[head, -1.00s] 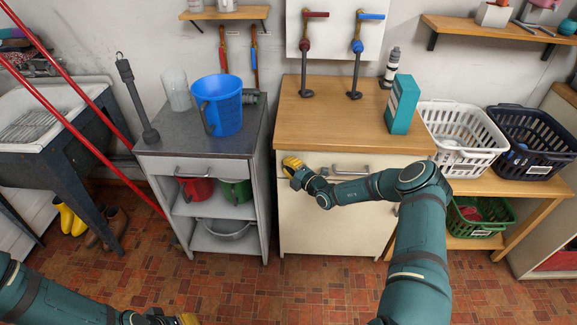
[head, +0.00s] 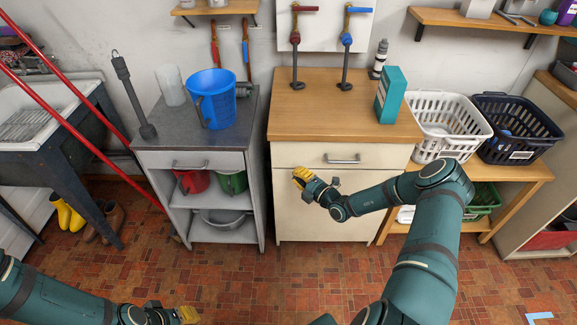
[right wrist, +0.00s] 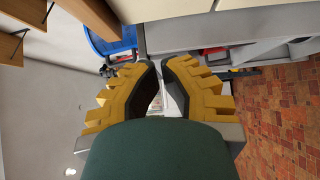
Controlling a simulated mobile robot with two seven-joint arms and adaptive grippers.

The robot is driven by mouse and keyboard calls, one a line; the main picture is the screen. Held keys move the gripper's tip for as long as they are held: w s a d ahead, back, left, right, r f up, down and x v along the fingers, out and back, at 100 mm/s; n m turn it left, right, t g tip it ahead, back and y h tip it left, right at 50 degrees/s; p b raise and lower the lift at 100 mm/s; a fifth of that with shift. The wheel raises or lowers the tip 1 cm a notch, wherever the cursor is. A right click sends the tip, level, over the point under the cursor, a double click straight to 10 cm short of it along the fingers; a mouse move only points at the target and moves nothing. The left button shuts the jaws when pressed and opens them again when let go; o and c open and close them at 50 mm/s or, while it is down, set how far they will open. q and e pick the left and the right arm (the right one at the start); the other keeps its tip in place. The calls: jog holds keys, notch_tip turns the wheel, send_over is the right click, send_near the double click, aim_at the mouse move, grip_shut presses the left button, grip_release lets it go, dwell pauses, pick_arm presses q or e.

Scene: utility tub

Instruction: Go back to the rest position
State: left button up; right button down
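My right gripper (head: 299,178) is in front of the cream cabinet (head: 320,218), below its counter top and left of its drawer handle. In the right wrist view its two yellow fingers (right wrist: 158,63) curve together with their tips almost meeting, and nothing shows held between them. My left gripper (head: 188,316) is low at the bottom edge of the head view, over the tiled floor. Only part of its yellow fingers shows there, so their opening cannot be made out.
The grey cart (head: 190,155) carries a blue bucket (head: 216,108). A teal box (head: 391,95) stands on the wooden counter (head: 330,118). White (head: 440,133) and dark (head: 510,142) baskets stand on a bench at right. Red poles lean at left. The tiled floor ahead is clear.

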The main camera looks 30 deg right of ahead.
jog(key=s+a+f+n+g+y, duration=0.2)
jog(key=s+a+n+g+y, duration=0.3)
jog(key=a+n, duration=0.6)
jog(key=s+a+f+n+g+y, duration=0.1)
jog(key=s+a+n+g+y, duration=0.1)
jog(key=s+a+n+g, duration=0.85)
jog(key=s+a+r+n+h, duration=0.1)
jog(key=s+a+n+h, duration=0.2)
jog(key=n, duration=1.1)
jog(key=s+a+r+n+h, duration=0.1)
jog(key=s+a+n+h, duration=0.2)
jog(key=s+n, duration=0.4)
jog(key=n+h, duration=0.1)
jog(key=n, duration=0.6)
jog(key=shift+s+a, duration=0.4)
